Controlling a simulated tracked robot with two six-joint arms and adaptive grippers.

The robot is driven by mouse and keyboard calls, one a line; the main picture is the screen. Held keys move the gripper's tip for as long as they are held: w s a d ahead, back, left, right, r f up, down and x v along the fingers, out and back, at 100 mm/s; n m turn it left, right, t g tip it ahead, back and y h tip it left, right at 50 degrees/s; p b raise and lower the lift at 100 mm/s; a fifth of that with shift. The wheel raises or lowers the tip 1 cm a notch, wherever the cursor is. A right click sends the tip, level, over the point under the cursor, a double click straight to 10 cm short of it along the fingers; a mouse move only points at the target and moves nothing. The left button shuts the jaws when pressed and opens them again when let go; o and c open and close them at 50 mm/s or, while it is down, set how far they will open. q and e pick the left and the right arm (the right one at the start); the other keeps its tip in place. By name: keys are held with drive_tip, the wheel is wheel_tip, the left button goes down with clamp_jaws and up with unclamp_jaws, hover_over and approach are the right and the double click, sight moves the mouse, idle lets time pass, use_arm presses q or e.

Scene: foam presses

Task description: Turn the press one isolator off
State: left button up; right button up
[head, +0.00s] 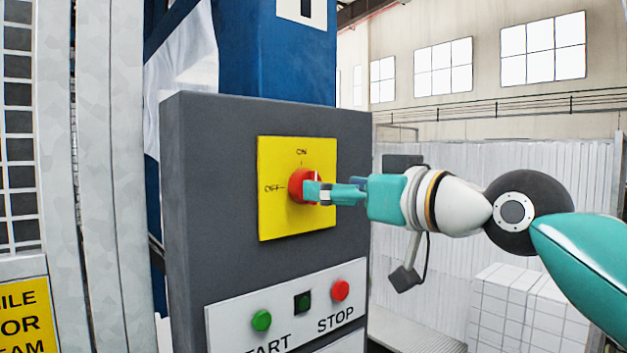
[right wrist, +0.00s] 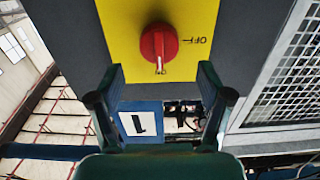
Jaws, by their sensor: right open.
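The press one isolator is a red rotary knob (head: 297,187) on a yellow plate (head: 283,222) marked ON at the top and OFF at the left. In the right wrist view, which is upside down, the red knob (right wrist: 157,44) has its grip bar upright and its pale mark toward the ON side. My right gripper (head: 318,191) comes in from the right and overlaps part of the knob in the head view. In the right wrist view my right gripper (right wrist: 161,72) is open, its fingers spread on either side of the knob with gaps visible. My left gripper is not in view.
The grey control box (head: 215,150) also carries a green START button (head: 261,320), a small dark-framed green square (head: 303,302) and a red STOP button (head: 341,290) below. A pale post (head: 97,180) and mesh guard (head: 20,150) stand left. White blocks (head: 515,305) are stacked at right.

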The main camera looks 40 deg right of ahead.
drive_tip(key=w+p, duration=0.1)
drive_tip(key=w, duration=0.4)
drive_tip(key=shift+w+a, duration=0.1)
drive_tip(key=shift+a, duration=0.05)
drive_tip(key=c, duration=1.2)
